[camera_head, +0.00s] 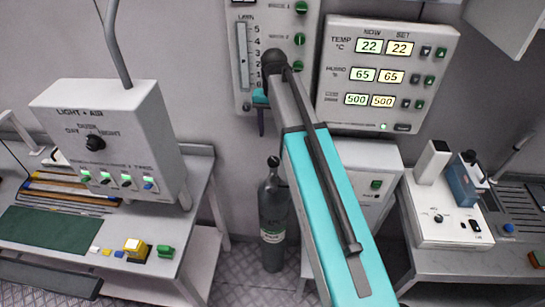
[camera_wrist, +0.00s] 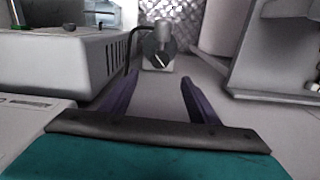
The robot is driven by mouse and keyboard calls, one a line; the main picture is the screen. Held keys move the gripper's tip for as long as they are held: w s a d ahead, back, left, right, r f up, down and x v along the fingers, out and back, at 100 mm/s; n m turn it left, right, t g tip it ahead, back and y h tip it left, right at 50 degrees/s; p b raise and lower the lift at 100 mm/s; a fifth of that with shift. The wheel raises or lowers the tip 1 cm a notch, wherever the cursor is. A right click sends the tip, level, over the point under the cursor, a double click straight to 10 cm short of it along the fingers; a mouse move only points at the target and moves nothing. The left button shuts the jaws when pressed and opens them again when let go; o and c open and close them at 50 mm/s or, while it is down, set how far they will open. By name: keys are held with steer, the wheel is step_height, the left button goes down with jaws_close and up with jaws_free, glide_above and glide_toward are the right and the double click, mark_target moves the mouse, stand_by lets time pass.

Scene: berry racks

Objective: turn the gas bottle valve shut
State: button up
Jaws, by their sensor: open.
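The dark gas bottle (camera_head: 273,225) stands upright on the floor between the left bench and a white cabinet. Its small black valve top (camera_head: 273,162) shows above the bottle's neck. My gripper (camera_head: 261,124) is well above the bottle, in front of the wall panel, with a purple finger pointing down. In the wrist view my gripper (camera_wrist: 160,76) has its two purple fingers apart with nothing between them. A dark round knob with a white mark (camera_wrist: 158,48) lies beyond the fingertips, apart from them; I cannot tell for sure that it is the bottle's valve.
The left bench (camera_head: 200,190) carries a light and air control box (camera_head: 115,125). A white cabinet (camera_head: 385,160) stands close to the bottle's right. A display panel (camera_head: 385,75) hangs on the wall. In the wrist view a vented box (camera_wrist: 65,60) is at the left.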

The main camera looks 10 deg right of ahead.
mark_target(274, 160)
steer(key=shift+f+b, duration=2.9)
steer(key=shift+f, duration=3.6)
steer(key=c, duration=1)
steer(key=shift+c, duration=0.2)
steer(key=shift+n, duration=0.5)
steer(key=n, duration=0.3)
steer(key=shift+b, duration=0.35)
steer(key=n, duration=0.5)
steer(key=shift+n, duration=0.4)
